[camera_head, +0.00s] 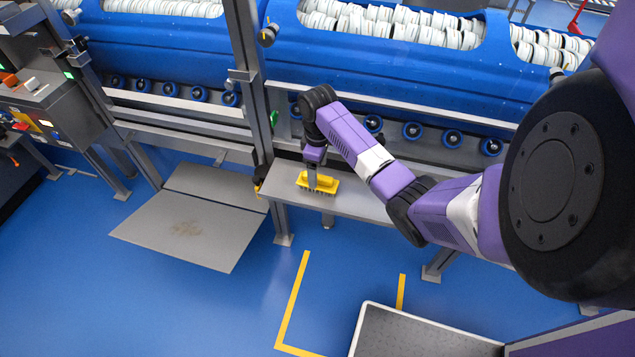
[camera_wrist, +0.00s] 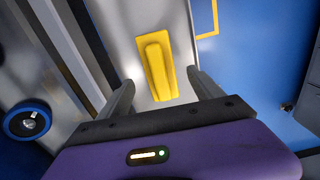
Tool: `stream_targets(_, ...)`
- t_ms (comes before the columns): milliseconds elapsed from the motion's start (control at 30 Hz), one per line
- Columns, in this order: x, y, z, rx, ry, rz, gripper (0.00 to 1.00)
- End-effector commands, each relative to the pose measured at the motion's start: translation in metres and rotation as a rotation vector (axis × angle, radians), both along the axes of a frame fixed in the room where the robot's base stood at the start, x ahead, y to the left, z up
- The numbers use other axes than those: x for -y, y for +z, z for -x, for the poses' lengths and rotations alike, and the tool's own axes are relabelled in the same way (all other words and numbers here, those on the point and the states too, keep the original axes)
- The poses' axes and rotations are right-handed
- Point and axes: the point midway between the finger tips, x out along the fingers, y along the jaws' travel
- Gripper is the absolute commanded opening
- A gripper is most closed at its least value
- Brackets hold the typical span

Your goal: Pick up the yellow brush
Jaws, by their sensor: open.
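The yellow brush (camera_head: 318,182) lies on a narrow grey metal shelf (camera_head: 353,206) below the blue tub carriers, its dark bristles facing down. My gripper (camera_head: 312,181) points down at the brush in the head view and partly covers it. In the wrist view the yellow brush (camera_wrist: 157,66) shows its raised handle, and it lies ahead of and between my two open fingers (camera_wrist: 164,98). The fingers are apart, with nothing held between them. Whether either finger touches the brush cannot be told.
Blue tubs (camera_head: 400,55) full of white items stand behind the shelf, above blue rollers. A grey post (camera_head: 250,85) rises left of the brush. A grey tray (camera_head: 425,338) is at the bottom. Yellow lines (camera_head: 293,300) mark the open blue floor.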

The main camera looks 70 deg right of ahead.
Motion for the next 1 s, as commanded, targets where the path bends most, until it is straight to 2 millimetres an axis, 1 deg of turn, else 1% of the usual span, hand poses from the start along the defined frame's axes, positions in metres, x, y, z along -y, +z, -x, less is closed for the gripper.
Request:
stream_targets(100, 0.001, -0.017, 0.001, -0.004, -0.002, 0.000, 0.75)
stream_targets(200, 0.001, -0.030, 0.000, -0.002, -0.001, 0.000, 0.75)
stream_targets(333, 0.001, -0.038, 0.000, 0.000, -0.002, 0.000, 0.75)
stream_targets(533, 0.001, -0.038, 0.000, 0.001, -0.001, 0.001, 0.75)
stream_targets(567, 0.001, -0.038, 0.000, 0.001, -0.001, 0.001, 0.72)
stream_targets(600, 0.001, -0.038, 0.000, 0.001, -0.001, 0.001, 0.64)
stream_targets(667, 0.001, -0.038, 0.000, 0.001, -0.001, 0.001, 0.52)
stream_targets(700, 0.001, -0.038, 0.000, 0.001, -0.001, 0.001, 0.44)
stream_targets(767, 0.001, -0.038, 0.000, 0.001, -0.001, 0.001, 0.32)
stream_targets(900, 0.001, -0.038, 0.000, 0.001, -0.001, 0.001, 0.05)
stream_targets(1000, 0.001, -0.038, -0.001, 0.001, -0.001, 0.001, 0.04)
